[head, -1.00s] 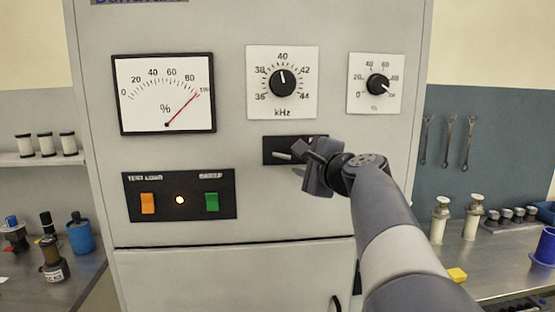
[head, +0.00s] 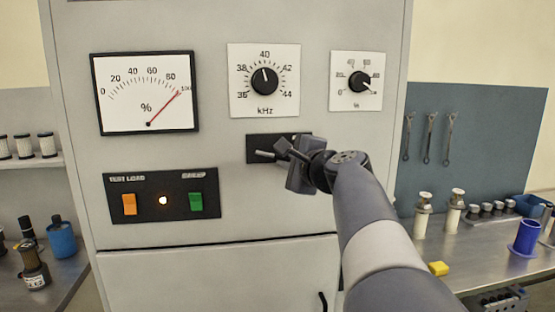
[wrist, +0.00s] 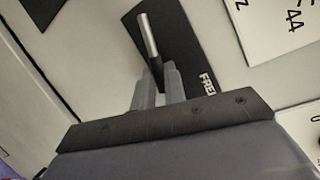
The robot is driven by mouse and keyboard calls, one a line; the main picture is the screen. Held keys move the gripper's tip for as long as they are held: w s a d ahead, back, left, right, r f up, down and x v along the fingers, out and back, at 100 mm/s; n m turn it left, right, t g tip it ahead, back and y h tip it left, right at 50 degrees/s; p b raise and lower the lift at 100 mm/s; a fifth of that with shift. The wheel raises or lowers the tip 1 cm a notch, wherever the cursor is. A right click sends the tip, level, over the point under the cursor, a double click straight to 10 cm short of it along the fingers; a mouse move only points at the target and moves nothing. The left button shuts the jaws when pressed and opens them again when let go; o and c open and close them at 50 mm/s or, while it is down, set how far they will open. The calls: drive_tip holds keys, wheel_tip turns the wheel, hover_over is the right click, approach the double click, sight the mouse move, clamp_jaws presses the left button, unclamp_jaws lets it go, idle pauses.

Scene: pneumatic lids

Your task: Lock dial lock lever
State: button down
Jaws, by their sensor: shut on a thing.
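The dial lock lever is a short silver rod (head: 265,154) on a black plate (head: 262,142) below the kHz dial (head: 264,81). In the wrist view the rod (wrist: 148,38) sticks out past my fingertips, over the black plate (wrist: 182,42), whose lettering is partly cut off. My gripper (head: 288,153) is at the plate, shut on the lever, with its two grey fingers (wrist: 156,82) on either side of the rod's near end. The fingers hide that end, and my gripper covers the plate's right part in the head view.
The cabinet front also has a % meter (head: 147,93) with its needle near 100, a small % dial (head: 358,85), and a switch panel (head: 162,194) with orange and green switches and a lit lamp. Benches with bottles and tools flank the cabinet.

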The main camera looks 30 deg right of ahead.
drive_tip(key=m+b, duration=0.1)
drive_tip(key=f+b, duration=0.1)
drive_tip(key=shift+a+f+m+t+b, duration=0.1)
drive_tip(key=shift+a+m+t+b, duration=0.1)
drive_tip(key=shift+m+t+b, duration=0.15)
drive_tip(key=c, duration=1.5)
unclamp_jaws()
drive_tip(key=shift+o, duration=0.2)
drive_tip(key=s+b, duration=0.1)
drive_tip(key=s, duration=0.9)
drive_tip(key=shift+s+d+r+b, duration=0.25)
drive_tip(key=shift+s+r+b, duration=0.1)
drive_tip(key=shift+r+b, duration=0.05)
